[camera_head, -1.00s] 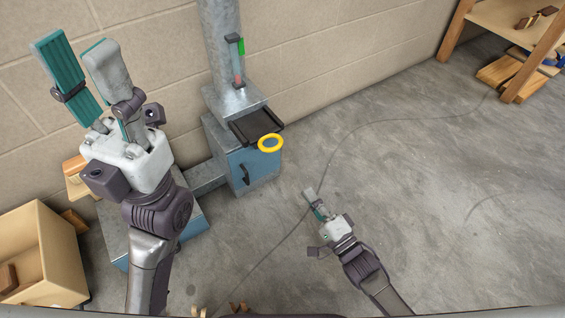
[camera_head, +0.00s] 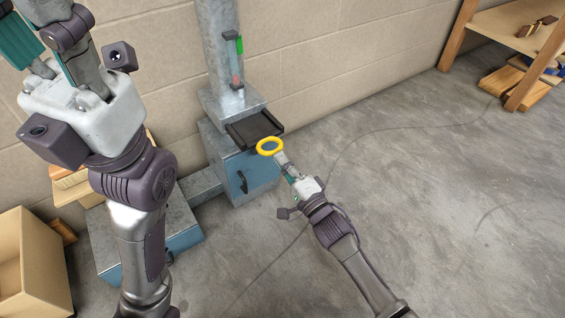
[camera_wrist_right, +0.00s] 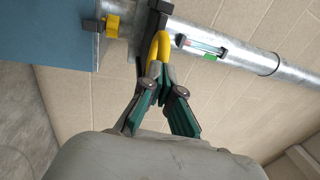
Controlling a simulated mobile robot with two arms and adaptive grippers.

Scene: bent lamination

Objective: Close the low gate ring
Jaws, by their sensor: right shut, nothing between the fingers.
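The yellow ring (camera_head: 270,146) is at the front edge of a dark flat gate plate (camera_head: 254,129), which sticks out above a blue box at the foot of a metal pipe. My right gripper (camera_head: 281,159) is shut with its tips right at the near side of the ring. In the right wrist view the ring (camera_wrist_right: 160,47) is just beyond the closed fingertips (camera_wrist_right: 155,70), which partly cover it; I cannot tell whether they touch. My left gripper (camera_head: 38,35) is raised at the upper left, its fingers apart and their tips cut off by the frame.
The metal pipe (camera_head: 218,45) with a small gauge (camera_head: 233,58) stands against the block wall. The floor on the right is clear apart from a cable.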

